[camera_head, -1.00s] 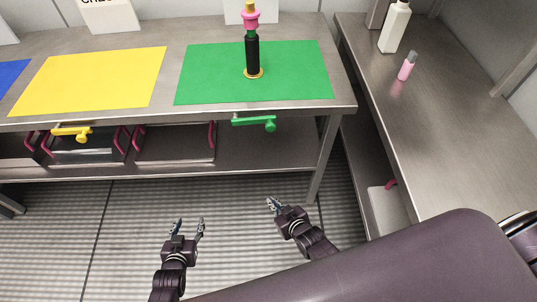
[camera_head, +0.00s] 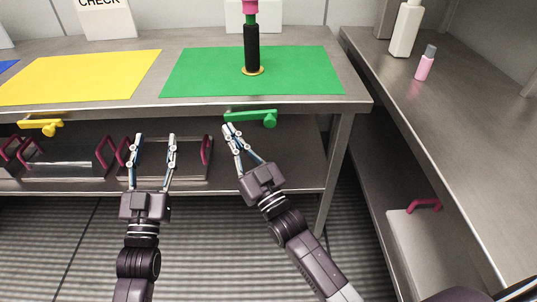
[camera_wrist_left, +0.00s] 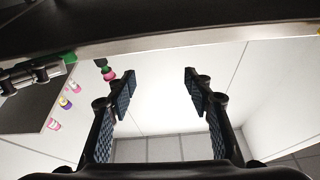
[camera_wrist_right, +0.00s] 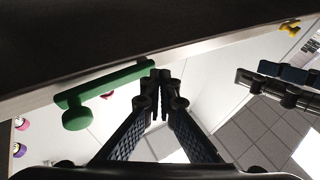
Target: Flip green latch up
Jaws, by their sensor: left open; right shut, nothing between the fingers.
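The green latch (camera_head: 252,117) is on the front edge of the table below the green mat (camera_head: 300,72). Its bar lies nearly level, with the round knob at its right end in the head view. In the right wrist view the latch (camera_wrist_right: 105,90) runs along the table's edge. My right gripper (camera_head: 228,130) is shut and empty, with its fingertips just below the left end of the bar; I cannot tell if they touch. My left gripper (camera_head: 153,137) is open and empty, further left, in front of the lower shelf.
A yellow latch (camera_head: 42,126) is on the edge at the left, by the yellow mat (camera_head: 85,75). A black and pink grinder (camera_head: 252,50) stands on the green mat. Trays with red handles (camera_head: 206,150) sit on the shelf below. A side counter (camera_head: 450,130) is at the right.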

